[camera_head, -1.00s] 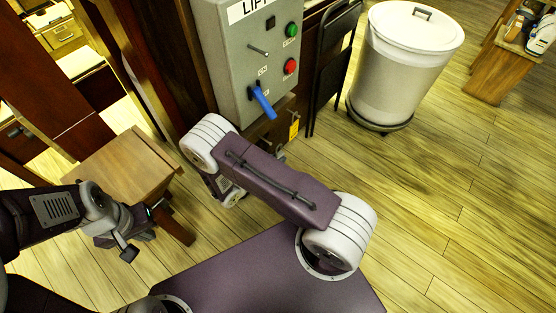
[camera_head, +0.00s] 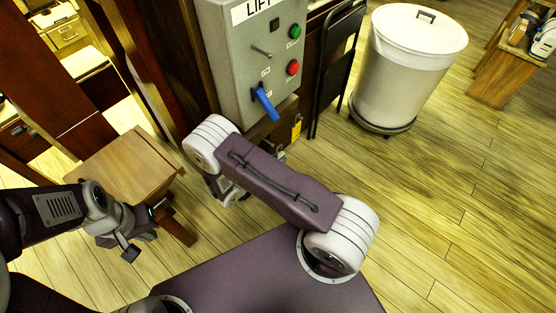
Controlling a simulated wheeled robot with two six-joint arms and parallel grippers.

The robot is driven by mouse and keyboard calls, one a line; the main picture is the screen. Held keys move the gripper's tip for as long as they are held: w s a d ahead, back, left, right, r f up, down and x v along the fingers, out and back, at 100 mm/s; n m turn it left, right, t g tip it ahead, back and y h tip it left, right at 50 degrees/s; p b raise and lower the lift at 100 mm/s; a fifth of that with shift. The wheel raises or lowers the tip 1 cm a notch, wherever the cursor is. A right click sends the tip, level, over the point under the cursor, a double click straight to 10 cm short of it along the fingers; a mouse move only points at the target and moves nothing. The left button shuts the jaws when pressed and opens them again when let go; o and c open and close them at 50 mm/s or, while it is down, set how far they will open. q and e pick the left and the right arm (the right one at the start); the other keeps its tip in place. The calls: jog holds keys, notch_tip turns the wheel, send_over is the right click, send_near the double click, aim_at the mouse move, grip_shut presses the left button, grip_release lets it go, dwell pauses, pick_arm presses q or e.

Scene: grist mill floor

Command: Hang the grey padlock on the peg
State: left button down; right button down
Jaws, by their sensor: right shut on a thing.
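The peg (camera_head: 262,53) is a short metal rod that sticks out of the front of a grey LIFT control box (camera_head: 233,62). I cannot make out the grey padlock in this view. My right arm reaches up in front of the box and folds back at its white elbow. Its gripper is hidden behind my own arm, so what it holds does not show. My left gripper (camera_head: 146,231) is at the lower left, beside a wooden stool, well away from the box. Its dark fingers stand apart with nothing visible between them.
A blue lever (camera_head: 265,103) juts from the box below the peg, with green (camera_head: 296,32) and red (camera_head: 293,68) buttons to the right. The wooden stool (camera_head: 125,165) stands at left. A folded black chair (camera_head: 337,65) and a lidded white bin (camera_head: 410,75) stand right. Floor at right is clear.

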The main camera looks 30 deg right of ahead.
jog(key=shift+w+a+b, duration=0.2)
jog(key=shift+w+b, duration=0.05)
jog(key=shift+w, duration=0.3)
jog(key=shift+w+a+b, duration=0.2)
jog(key=shift+w, duration=0.3)
jog(key=shift+w, duration=0.1)
jog(key=shift+w+a+b, duration=0.25)
jog(key=shift+w+b, duration=0.05)
jog(key=shift+w, duration=0.25)
jog(key=shift+w+a+b, duration=0.25)
jog(key=shift+w+b, duration=0.05)
jog(key=shift+w, duration=0.2)
jog(key=shift+f+b, duration=0.5)
jog(key=shift+f, duration=0.15)
jog(key=c, duration=1.3)
grip_release()
jog(key=shift+o, duration=0.2)
jog(key=p+v, duration=0.1)
jog(key=v, duration=0.8)
